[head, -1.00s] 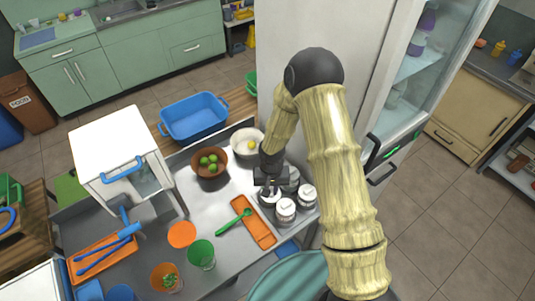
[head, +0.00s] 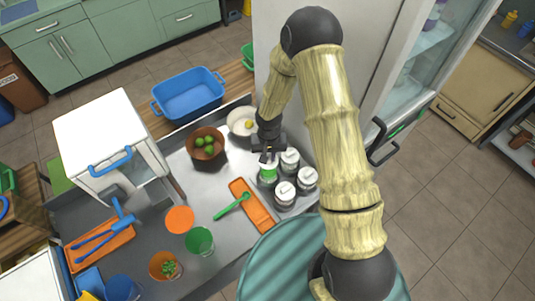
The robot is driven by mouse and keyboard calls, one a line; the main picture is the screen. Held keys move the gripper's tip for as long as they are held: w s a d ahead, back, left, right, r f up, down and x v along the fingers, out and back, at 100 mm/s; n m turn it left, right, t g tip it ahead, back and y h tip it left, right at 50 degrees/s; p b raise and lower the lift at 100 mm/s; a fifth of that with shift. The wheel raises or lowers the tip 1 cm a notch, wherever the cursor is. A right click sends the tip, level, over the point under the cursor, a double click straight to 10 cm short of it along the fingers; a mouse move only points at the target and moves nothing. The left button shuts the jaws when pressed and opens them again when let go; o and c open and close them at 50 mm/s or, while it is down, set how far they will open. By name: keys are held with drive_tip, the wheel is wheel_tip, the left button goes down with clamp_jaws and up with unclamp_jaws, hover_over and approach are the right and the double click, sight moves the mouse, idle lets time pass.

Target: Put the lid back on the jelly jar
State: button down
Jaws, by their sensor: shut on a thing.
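The jelly jar (head: 268,177) shows a green body and stands at the back left of a group of jars on the metal counter. My gripper (head: 268,158) is directly above it, pointing down, and is shut on a small pale lid (head: 269,165). The lid is at the jar's mouth. I cannot tell whether it touches the rim or is slightly above it, as the fingers partly hide it.
Several white-lidded jars (head: 285,194) stand close by on the right and in front. A brown bowl (head: 206,159) of limes and a white bowl (head: 241,132) stand behind left.

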sight(268, 165)
drive_tip(key=shift+f+b, duration=2.15)
drive_tip(key=shift+f, duration=0.9)
drive_tip(key=shift+d, duration=0.1)
drive_tip(key=shift+r, duration=0.1)
drive_tip(key=shift+s+b, duration=0.15)
drive_tip(key=shift+b, duration=0.3)
